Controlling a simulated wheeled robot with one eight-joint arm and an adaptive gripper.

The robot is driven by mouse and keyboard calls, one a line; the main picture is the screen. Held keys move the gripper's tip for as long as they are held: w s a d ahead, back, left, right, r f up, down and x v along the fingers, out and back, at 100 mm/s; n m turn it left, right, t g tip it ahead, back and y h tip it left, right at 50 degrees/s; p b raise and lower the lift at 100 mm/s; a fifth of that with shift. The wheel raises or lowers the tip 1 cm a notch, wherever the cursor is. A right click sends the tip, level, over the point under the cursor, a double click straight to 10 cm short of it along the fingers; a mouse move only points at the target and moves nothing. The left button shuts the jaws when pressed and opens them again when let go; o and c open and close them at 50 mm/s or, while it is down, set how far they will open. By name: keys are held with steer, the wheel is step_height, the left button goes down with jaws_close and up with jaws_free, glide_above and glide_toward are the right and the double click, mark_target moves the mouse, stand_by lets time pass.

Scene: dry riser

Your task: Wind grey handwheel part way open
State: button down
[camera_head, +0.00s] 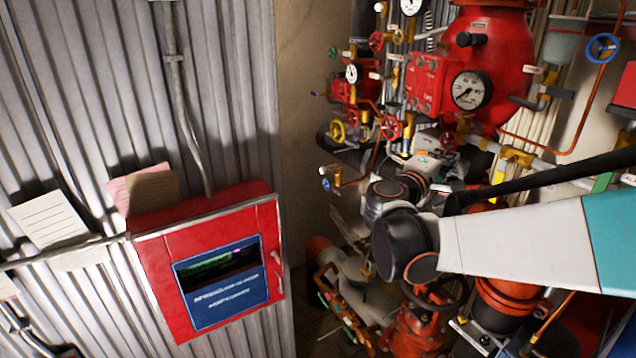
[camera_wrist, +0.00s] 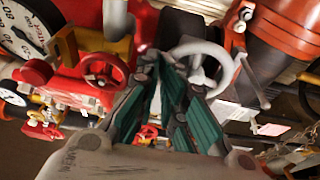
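The grey handwheel (camera_wrist: 198,72) shows in the wrist view, up and right of the middle, as a pale round rim with spokes. My gripper (camera_wrist: 160,65) reaches up the middle of that view, its two teal-padded fingers apart with a gap between them. The right fingertip overlaps the left side of the wheel's rim; I cannot tell whether it touches. No part of the wheel clearly lies between the fingers. In the head view my arm's end covers this area, and I cannot make out the grey handwheel there.
A red handwheel (camera_wrist: 103,70) and a gauge lie left of the fingers in the wrist view. The head view shows a red vessel with a gauge (camera_head: 470,91), several coloured handwheels, and pipes crowding my arm. A red cabinet (camera_head: 212,262) hangs on the corrugated wall at left.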

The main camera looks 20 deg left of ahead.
steer(key=shift+a+f+b, duration=0.5)
steer(key=shift+a+f, duration=0.6)
steer(key=shift+a, duration=1.2)
steer(key=s+d+f, duration=0.2)
steer(key=s+d, duration=0.1)
steer(key=s, duration=0.5)
steer(key=w+r+p, duration=0.4)
steer(key=w, duration=0.2)
steer(key=w+a+f+b, duration=0.2)
steer(key=w+a+f, duration=0.1)
steer(key=f, duration=0.2)
steer(key=s+d+b, duration=0.1)
steer(key=s+d, duration=0.3)
steer(key=d, duration=0.2)
steer(key=shift+d+r, duration=0.25)
steer(key=shift+r, duration=0.2)
